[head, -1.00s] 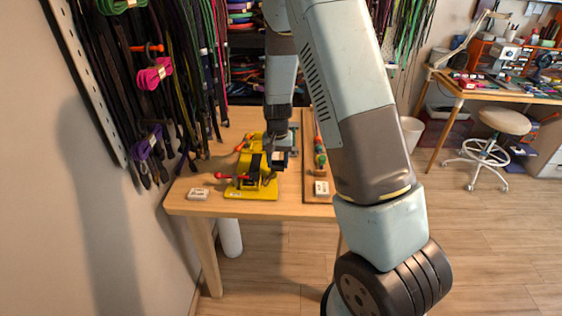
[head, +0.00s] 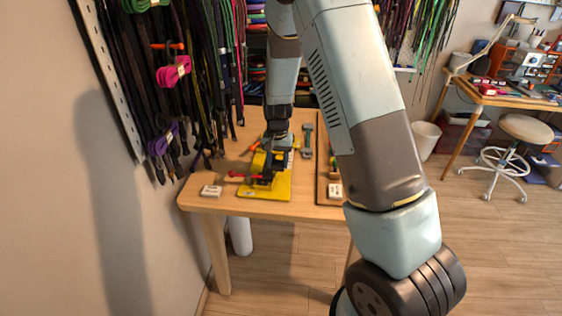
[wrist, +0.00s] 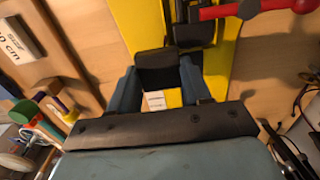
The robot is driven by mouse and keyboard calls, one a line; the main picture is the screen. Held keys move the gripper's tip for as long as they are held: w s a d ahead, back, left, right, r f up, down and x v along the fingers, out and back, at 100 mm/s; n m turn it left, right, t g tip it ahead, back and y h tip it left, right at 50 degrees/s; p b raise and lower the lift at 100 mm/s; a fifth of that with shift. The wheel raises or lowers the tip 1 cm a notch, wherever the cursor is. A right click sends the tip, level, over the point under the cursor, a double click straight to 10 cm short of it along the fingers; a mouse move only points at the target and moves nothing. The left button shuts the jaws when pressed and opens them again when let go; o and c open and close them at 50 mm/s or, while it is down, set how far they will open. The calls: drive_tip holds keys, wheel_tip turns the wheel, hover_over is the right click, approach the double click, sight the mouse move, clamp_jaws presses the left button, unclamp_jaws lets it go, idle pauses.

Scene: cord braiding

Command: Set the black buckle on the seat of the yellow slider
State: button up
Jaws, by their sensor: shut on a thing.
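The yellow slider (head: 277,193) stands on the wooden table, with a red-knobbed handle (head: 240,177) on its left. In the wrist view its yellow plate (wrist: 140,20) fills the top middle, and the red handle (wrist: 245,10) shows at top right. My gripper (head: 272,160) is low over the slider. In the wrist view my gripper (wrist: 158,80) is shut on the black buckle (wrist: 157,60), a dark block between its fingertips. The buckle lies close to the slider's black parts (wrist: 193,30); I cannot tell whether it touches them. In the head view it is not clearly distinguishable from my gripper.
A white labelled block (head: 211,191) lies left of the slider. A grey-blue tool (head: 307,140) lies to its right, beside a board (head: 323,170) with coloured pieces. Cords hang on the wall at left. The table's front edge is near the slider.

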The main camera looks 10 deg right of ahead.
drive_tip(key=shift+w+a, duration=0.2)
drive_tip(key=shift+a, duration=0.5)
drive_tip(key=shift+w+a, duration=0.25)
drive_tip(key=shift+a, duration=0.4)
drive_tip(key=shift+w+a, duration=0.2)
drive_tip(key=shift+a, duration=0.5)
drive_tip(key=shift+w, duration=0.1)
drive_tip(key=shift+w+d, duration=0.85)
drive_tip(key=shift+w, duration=1.8)
drive_tip(key=shift+w+d, duration=0.9)
drive_tip(key=shift+w, duration=1.75)
drive_tip(key=shift+w+d, duration=0.85)
drive_tip(key=shift+w, duration=1.8)
drive_tip(key=shift+f, duration=1.4)
